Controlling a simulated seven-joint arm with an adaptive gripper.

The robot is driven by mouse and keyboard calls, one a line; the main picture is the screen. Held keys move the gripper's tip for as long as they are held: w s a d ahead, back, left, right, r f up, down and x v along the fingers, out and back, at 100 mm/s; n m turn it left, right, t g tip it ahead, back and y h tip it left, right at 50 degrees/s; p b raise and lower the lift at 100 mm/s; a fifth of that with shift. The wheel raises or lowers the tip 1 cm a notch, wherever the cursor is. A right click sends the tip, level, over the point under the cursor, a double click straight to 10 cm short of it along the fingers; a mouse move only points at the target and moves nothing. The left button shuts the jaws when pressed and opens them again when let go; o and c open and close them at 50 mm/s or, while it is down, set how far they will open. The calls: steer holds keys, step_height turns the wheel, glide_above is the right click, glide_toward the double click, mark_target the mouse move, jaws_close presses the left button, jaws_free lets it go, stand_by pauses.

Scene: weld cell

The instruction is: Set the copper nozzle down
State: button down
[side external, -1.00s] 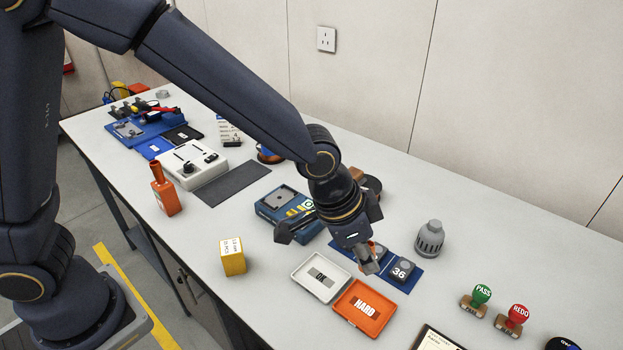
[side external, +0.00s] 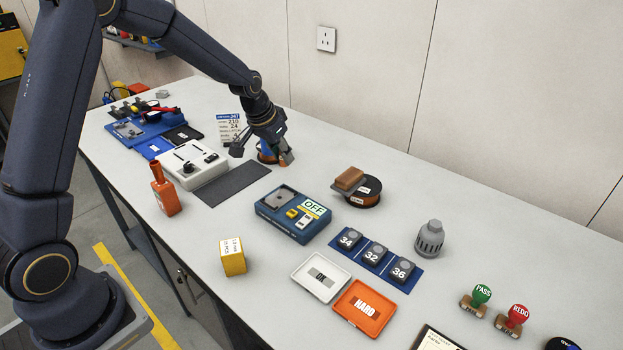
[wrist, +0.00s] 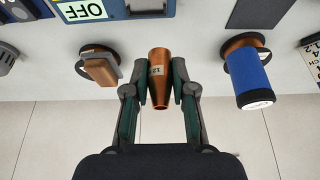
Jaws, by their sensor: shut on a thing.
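The copper nozzle (wrist: 159,72) is a tapered copper-coloured piece with a pale label, seen in the wrist view. My gripper (wrist: 158,88) has one finger on each side of it and is shut on it. In the side external view my gripper (side external: 264,156) is low over the far left part of the table, beyond the dark mat. The nozzle cannot be made out there. I cannot tell whether it touches the table.
A blue roll on a copper spool (wrist: 251,75) stands right of the nozzle in the wrist view. A spool topped by a brown block (wrist: 100,68) stands left. The blue OFF device (side external: 292,214) and dark mat (side external: 232,183) lie nearer. Bare table lies around the brown-topped spool.

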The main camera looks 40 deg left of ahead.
steer(key=w+f, duration=0.2)
steer(key=w, duration=0.1)
steer(key=w+f, duration=0.3)
steer(key=w, duration=0.1)
steer(key=w+a+f, duration=0.1)
steer(key=w+f, duration=0.2)
steer(key=shift+w+f, duration=0.15)
steer(key=shift+w, duration=0.05)
steer(key=shift+w+f, duration=0.1)
steer(key=shift+f, duration=1.5)
steer(key=shift+f, duration=0.15)
steer(key=c, duration=1)
jaws_free()
steer(key=shift+o, duration=0.2)
